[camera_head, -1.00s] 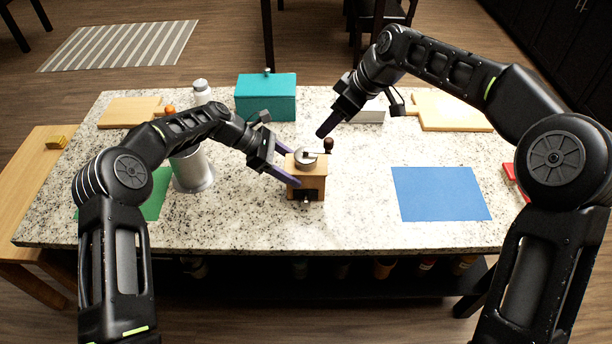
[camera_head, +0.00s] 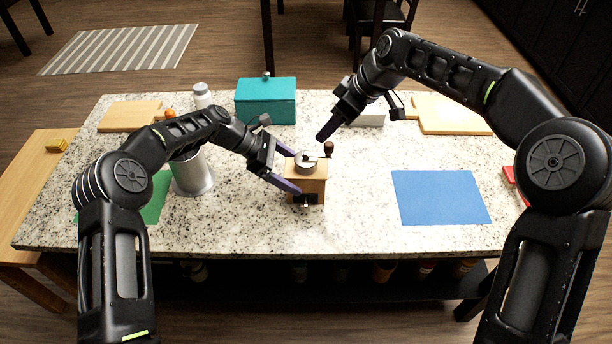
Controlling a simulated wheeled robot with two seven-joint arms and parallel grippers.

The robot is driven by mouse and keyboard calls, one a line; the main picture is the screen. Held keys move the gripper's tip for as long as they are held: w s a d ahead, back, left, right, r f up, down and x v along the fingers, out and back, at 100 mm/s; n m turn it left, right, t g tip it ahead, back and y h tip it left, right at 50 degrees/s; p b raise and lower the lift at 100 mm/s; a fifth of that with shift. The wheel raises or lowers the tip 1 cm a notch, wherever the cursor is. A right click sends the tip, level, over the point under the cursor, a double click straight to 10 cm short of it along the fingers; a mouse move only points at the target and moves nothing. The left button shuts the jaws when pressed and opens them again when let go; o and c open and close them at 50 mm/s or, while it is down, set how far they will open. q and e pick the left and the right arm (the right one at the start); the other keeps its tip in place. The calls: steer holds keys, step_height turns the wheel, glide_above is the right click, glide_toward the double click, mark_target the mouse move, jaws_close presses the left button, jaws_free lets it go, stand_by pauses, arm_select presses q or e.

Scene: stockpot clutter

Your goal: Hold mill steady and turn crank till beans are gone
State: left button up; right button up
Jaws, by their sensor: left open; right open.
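The mill (camera_head: 311,186) is a wooden box with a metal hopper on top, standing upright near the middle of the counter. Its crank ends in a dark knob (camera_head: 328,148) that points to the right and back. Whether beans are inside is too small to tell. My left gripper (camera_head: 297,172) is open, with its purple fingers reaching around the mill body from the left, one at the back and one at the front. My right gripper (camera_head: 322,135) is open and empty above and just behind the crank knob; its fingers overlap in this view.
A steel stockpot (camera_head: 192,176) stands left of the mill, partly behind my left arm. A teal box (camera_head: 266,101) is at the back. A blue mat (camera_head: 441,197) and a green mat (camera_head: 157,200) lie on the granite counter (camera_head: 360,235). Cutting boards (camera_head: 452,114) lie at the back.

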arm_select(q)
steer(key=v, duration=1.2)
steer(key=shift+s, duration=0.1)
stand_by(0.4)
